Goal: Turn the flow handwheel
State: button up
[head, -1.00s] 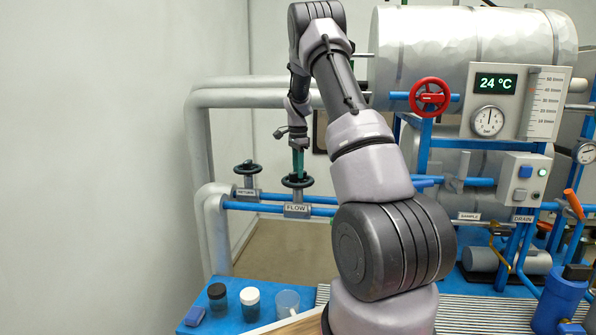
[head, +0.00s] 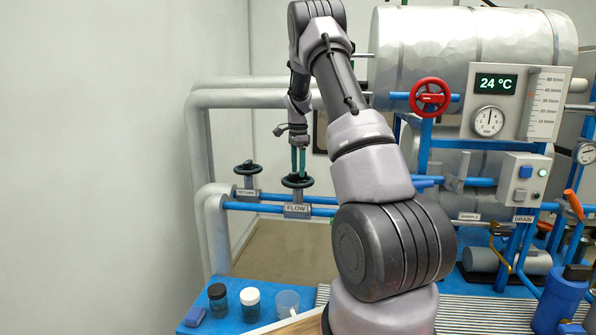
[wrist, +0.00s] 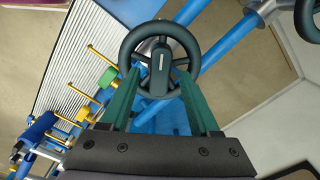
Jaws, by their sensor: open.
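The flow handwheel (head: 297,181) is a dark wheel lying flat on top of a blue pipe, above a plate labelled FLOW (head: 297,209). In the wrist view the wheel (wrist: 129,41) shows its rim, spokes and a central hub (wrist: 160,62). My gripper (head: 298,172) points down at the wheel from above. In the wrist view its two green fingers (wrist: 157,80) are apart, one on each side of the hub, with nothing shut between them. I cannot tell whether the fingertips touch the rim or spokes.
A second dark handwheel (head: 248,168), labelled RETURN, stands to the left. A red handwheel (head: 429,97) sits by the silver tank (head: 420,40). Jars and a clear cup (head: 288,304) stand on the blue bench. The wall side at left is clear.

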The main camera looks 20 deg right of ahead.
aim_at(298, 173)
notch_tip(298, 173, up, 10)
dwell(0.3)
jog(key=shift+f, duration=0.1)
jog(key=s+a+r+n+t+y, duration=0.1)
jog(key=s+a+r+n+t, duration=0.15)
jog(key=s+a+r, duration=0.4)
jog(key=s+a+r+n+t, duration=0.1)
jog(key=s+a+r+n, duration=0.3)
jog(key=s+r, duration=0.5)
jog(key=s+a+f+n+t, duration=0.1)
jog(key=s+a+n+t, duration=0.1)
jog(key=s, duration=0.9)
jog(key=s+a+f+n+t+y, duration=0.1)
jog(key=s+a+n, duration=0.4)
jog(key=s, duration=0.6)
jog(key=shift+a+f+t, duration=0.35)
jog(key=shift+a+f, duration=0.25)
jog(key=shift+a, duration=0.1)
